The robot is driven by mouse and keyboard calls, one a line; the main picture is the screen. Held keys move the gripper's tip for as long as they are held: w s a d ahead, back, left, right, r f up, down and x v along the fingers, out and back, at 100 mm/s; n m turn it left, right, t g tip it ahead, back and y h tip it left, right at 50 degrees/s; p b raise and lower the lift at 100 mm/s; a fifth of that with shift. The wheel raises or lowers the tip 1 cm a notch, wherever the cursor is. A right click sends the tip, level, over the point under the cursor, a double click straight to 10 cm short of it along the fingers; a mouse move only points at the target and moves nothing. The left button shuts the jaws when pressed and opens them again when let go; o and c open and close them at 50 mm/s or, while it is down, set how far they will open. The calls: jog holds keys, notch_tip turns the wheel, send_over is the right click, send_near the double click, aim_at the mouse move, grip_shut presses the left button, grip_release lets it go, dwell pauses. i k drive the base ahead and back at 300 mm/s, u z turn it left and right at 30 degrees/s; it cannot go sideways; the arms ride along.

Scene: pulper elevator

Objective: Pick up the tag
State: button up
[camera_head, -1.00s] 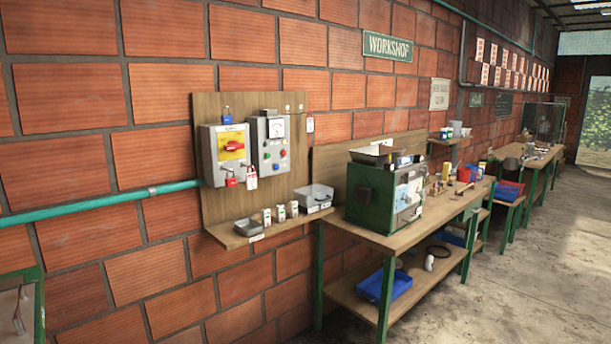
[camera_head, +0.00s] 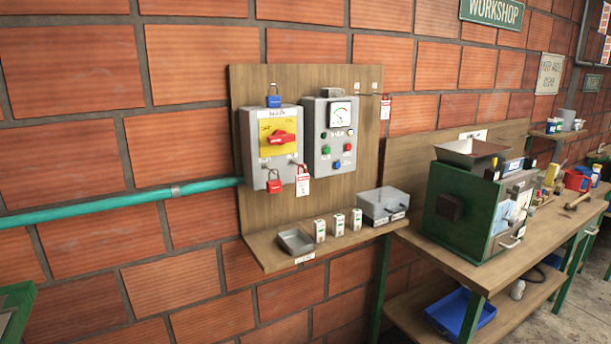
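Two red and white tags show on the wooden wall board. One tag (camera_head: 303,185) hangs by a red shackle or lock at the lower right of the grey isolator box (camera_head: 252,155) with the red and yellow switch. Another tag (camera_head: 385,108) hangs from a hook at the board's upper right edge. I cannot tell which one the task means. Their writing is too small to read. My gripper is not in view.
The shelf (camera_head: 270,256) below holds a tray and small white blocks. A workbench (camera_head: 470,268) with a green machine stands right.

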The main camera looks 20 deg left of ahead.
aim_at(302, 181)
jog(key=u, duration=0.45)
jog(key=i, duration=0.8)
jog(key=u, duration=0.75)
